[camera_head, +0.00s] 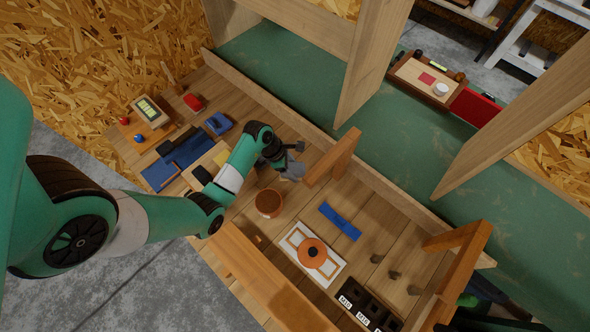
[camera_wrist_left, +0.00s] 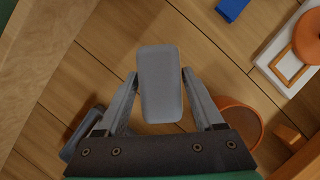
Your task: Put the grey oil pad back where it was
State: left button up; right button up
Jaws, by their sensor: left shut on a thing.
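The grey oil pad (camera_wrist_left: 160,100) is a rounded grey block. My left gripper (camera_wrist_left: 160,77) is shut on it, with one finger on each side, and holds it over the plank bench. In the head view the pad (camera_head: 294,170) shows small and partly hidden at the end of my left arm, above the back part of the bench. The left gripper (camera_head: 284,165) is there too, between the terracotta pot and the back ledge. I cannot tell the pad's height above the planks. My right gripper is not in view.
A terracotta pot (camera_head: 268,205) stands close to the left gripper. A wooden upright frame (camera_head: 333,158) is just right of it. A blue strip (camera_head: 340,221), a white board (camera_head: 335,268) with an orange round piece (camera_head: 312,252), and a black labelled box (camera_head: 370,306) lie to the right.

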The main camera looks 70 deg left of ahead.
aim_at(295, 173)
pick_arm(q)
jog(key=shift+w+a+f, duration=0.1)
jog(key=shift+w+f, duration=0.2)
jog(key=shift+w+f+b, duration=0.15)
jog(key=shift+f+b, duration=0.25)
jog(key=shift+f, duration=0.5)
jog(key=shift+w+f+b, duration=0.1)
jog(key=shift+f+b, duration=0.25)
jog(key=shift+f, duration=0.55)
jog(key=shift+f, duration=0.1)
jog(key=o, duration=1.3)
jog(key=p+v, duration=0.4)
jog(key=v, duration=0.7)
jog(key=shift+a+r, duration=0.1)
jog(key=shift+r, duration=0.3)
jog(key=shift+s+r, duration=0.2)
